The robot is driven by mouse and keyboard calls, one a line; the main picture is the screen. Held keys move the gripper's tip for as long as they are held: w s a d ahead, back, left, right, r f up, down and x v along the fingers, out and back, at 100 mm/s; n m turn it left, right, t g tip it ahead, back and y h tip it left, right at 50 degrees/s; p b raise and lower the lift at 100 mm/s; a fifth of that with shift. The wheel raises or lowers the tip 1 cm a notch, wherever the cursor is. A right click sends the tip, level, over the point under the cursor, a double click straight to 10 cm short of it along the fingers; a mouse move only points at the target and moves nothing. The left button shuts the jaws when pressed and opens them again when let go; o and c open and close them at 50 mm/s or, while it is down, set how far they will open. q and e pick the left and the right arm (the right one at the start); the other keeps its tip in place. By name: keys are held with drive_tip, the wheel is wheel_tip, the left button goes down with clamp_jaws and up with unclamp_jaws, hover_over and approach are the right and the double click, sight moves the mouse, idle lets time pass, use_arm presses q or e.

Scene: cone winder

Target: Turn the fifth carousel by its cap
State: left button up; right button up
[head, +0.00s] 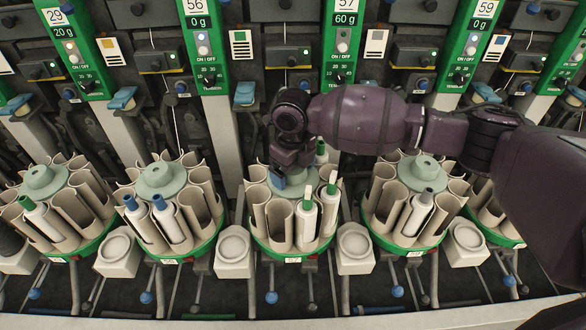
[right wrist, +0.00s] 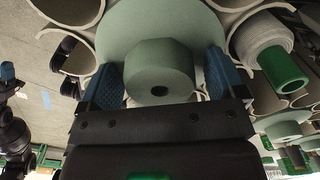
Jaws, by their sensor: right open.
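The carousel (head: 262,247) under my right gripper stands in the middle of the head view. It has a green rim and beige pockets, several holding white yarn packages with green tubes (head: 307,205). I cannot tell its number from the row. My right gripper (head: 288,178) hangs over its centre and hides most of the cap there. In the right wrist view, the pale green faceted cap (right wrist: 150,60) with a dark centre hole lies between the two blue finger pads. The jaws are open, with a gap visible beside the cap. My left gripper is not in view.
Similar carousels stand on both sides, the closest with caps at left (head: 162,179) and right (head: 423,172). White round-topped blocks (head: 234,250) sit between them. Green control panels (head: 205,50) rise behind. Blue-knobbed levers (head: 271,297) lie in front.

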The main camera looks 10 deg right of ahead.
wheel_tip(320, 180, up, 9)
drive_tip(key=shift+r+p, duration=0.1)
drive_tip(key=shift+p, duration=0.4)
drive_tip(key=shift+r, duration=0.75)
